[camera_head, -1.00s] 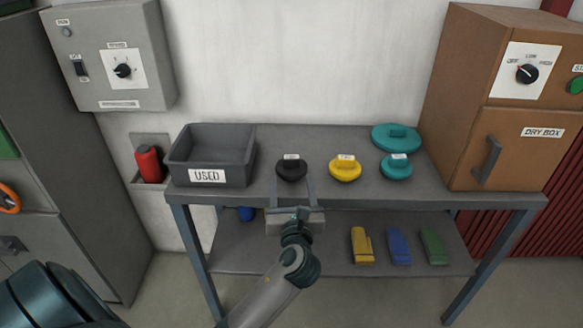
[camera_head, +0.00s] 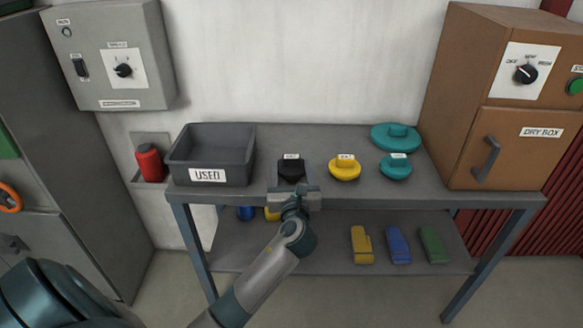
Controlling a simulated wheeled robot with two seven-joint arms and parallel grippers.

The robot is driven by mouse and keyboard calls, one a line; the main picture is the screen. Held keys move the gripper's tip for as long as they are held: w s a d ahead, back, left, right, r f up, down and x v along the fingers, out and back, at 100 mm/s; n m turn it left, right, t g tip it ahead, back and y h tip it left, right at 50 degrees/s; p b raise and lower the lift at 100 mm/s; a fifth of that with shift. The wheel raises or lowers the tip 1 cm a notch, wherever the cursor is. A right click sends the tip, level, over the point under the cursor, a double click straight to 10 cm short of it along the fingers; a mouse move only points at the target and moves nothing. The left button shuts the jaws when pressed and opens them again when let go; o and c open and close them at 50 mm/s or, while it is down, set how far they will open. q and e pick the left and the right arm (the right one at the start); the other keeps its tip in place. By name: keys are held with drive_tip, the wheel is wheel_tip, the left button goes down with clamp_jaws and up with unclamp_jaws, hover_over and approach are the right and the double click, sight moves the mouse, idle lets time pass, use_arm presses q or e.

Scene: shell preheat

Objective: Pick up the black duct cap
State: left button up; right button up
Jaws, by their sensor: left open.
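The black duct cap (camera_head: 291,168) sits on the grey table top (camera_head: 325,192), just right of the grey bin labelled USED (camera_head: 238,172). It has a small white label on its top knob. My left gripper (camera_head: 291,174) is open, reaching in from the table's front edge. Its two fingers lie on the left and right of the cap, which hides little of them. I cannot tell whether they touch it. My right gripper is not in view.
A yellow cap (camera_head: 345,169) sits close to the right, then a small teal cap (camera_head: 396,168) and a larger teal cap (camera_head: 396,136) behind it. The brown dry box (camera_head: 500,130) stands at the right end. Several cloth-like items lie on the lower shelf.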

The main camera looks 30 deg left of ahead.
sight(292, 164)
use_arm(q)
drive_tip(key=x, duration=0.3)
drive_tip(key=shift+w+f, duration=0.15)
drive_tip(key=shift+w, duration=0.05)
drive_tip(key=shift+w+a, duration=0.2)
drive_tip(key=shift+w, duration=0.05)
drive_tip(key=c, duration=1.3)
